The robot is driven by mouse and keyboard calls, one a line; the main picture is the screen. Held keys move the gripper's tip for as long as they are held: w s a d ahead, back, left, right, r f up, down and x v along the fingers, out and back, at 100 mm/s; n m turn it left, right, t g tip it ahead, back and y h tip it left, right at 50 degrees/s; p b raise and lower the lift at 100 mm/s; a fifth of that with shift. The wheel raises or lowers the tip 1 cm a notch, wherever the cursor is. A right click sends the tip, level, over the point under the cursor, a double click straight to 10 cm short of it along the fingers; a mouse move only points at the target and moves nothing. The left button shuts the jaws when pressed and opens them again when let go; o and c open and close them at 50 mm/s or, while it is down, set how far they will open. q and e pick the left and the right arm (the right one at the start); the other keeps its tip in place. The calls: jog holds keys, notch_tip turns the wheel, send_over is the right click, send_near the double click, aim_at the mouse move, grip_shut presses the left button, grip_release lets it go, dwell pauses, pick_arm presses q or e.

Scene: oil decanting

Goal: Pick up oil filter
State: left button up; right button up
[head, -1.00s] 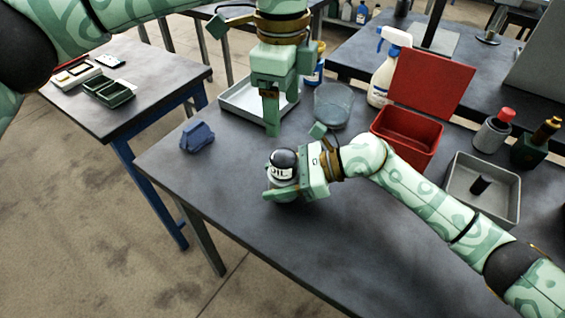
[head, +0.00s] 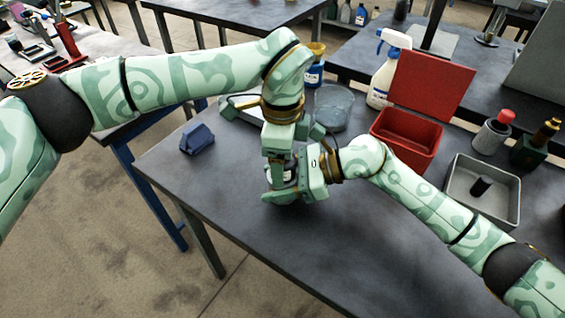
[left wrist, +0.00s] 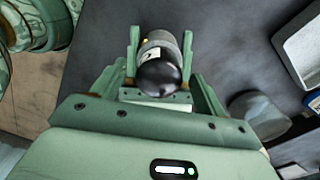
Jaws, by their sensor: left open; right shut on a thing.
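A small canister with a black domed top (head: 289,176), lettered OIL in the earlier picture, is mostly hidden by my grippers in the head view; it may be the oil filter. The left wrist view shows its black top and pale label (left wrist: 160,62). My right gripper (head: 290,188) is shut on it from the right, just above or on the table. My left gripper (head: 279,166) is open and comes down over it from above. In the left wrist view its fingers (left wrist: 160,45) stand on both sides of the canister. I cannot tell whether they touch it.
A blue block (head: 197,139) lies to the left on the dark table (head: 230,200). Behind are a clear beaker (head: 334,106), a spray bottle (head: 388,70) and a red open box (head: 407,138). A grey tray (head: 510,190) stands at the right. The table's front is clear.

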pick_arm(q)
jog(key=c, duration=1.1)
notch_tip(320, 180, up, 10)
jog(key=shift+r, duration=0.1)
pick_arm(e)
jog(key=o, duration=1.3)
jog(key=v, duration=1.2)
jog(key=shift+f, duration=0.1)
jog(key=shift+d, duration=0.1)
